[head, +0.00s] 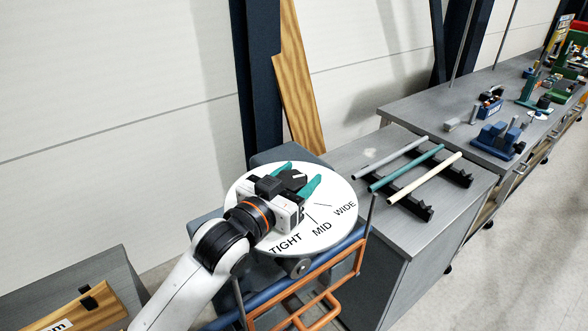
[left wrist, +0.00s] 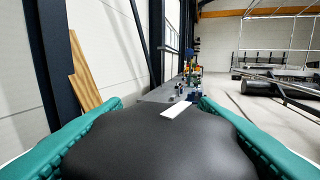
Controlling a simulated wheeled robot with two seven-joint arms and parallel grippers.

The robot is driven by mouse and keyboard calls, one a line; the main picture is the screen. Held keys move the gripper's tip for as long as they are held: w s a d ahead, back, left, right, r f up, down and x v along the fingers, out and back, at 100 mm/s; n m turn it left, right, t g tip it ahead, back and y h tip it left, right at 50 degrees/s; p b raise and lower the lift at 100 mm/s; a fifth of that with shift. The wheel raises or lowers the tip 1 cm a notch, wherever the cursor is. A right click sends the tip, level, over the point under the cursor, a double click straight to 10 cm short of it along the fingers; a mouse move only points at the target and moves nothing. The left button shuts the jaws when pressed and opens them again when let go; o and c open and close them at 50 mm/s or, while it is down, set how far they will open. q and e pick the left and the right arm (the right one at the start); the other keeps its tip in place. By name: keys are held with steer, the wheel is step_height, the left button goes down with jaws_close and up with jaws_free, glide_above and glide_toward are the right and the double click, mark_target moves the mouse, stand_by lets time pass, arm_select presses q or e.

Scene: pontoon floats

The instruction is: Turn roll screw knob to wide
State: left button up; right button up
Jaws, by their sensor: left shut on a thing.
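The roll screw knob is black and lobed (head: 293,181), in the middle of a white round dial (head: 335,228) marked TIGHT, MID and WIDE. My left gripper (head: 302,174) reaches over the dial from the lower left, its teal fingers on either side of the knob, shut on it. In the left wrist view the knob (left wrist: 150,140) fills the space between the fingers (left wrist: 161,104), and a white pointer bar (left wrist: 176,109) shows on its top. In the head view the gripper partly hides the knob, so I cannot tell which mark the pointer faces. My right gripper is not in view.
Grey, teal and cream rods (head: 425,178) lie on black racks on a grey cabinet (head: 385,235) to the right. An orange frame (head: 325,300) is below the dial. A wooden board (head: 303,90) leans at the wall. Tools stand on the far bench (head: 420,105). Open floor is at right.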

arm_select(q)
steer(key=shift+w+a+m+g+h, duration=0.1)
steer(key=shift+m+g+h, duration=0.4)
steer(key=shift+m+h, duration=0.1)
steer(key=shift+m+g+h+b, duration=0.7)
steer(key=shift+g+h, duration=0.1)
steer(key=b, duration=0.1)
steer(key=m+g+h, duration=0.1)
steer(key=m+g+b, duration=0.1)
steer(key=shift+s+d+h+b, duration=0.25)
steer(key=shift+h+b, duration=0.05)
steer(key=shift+h, duration=0.1)
steer(key=shift+g+h, duration=0.3)
steer(key=shift+g, duration=0.3)
steer(key=shift+s, duration=0.1)
steer(key=o, duration=1)
steer(key=shift+d, duration=0.2)
steer(key=shift+c, duration=0.2)
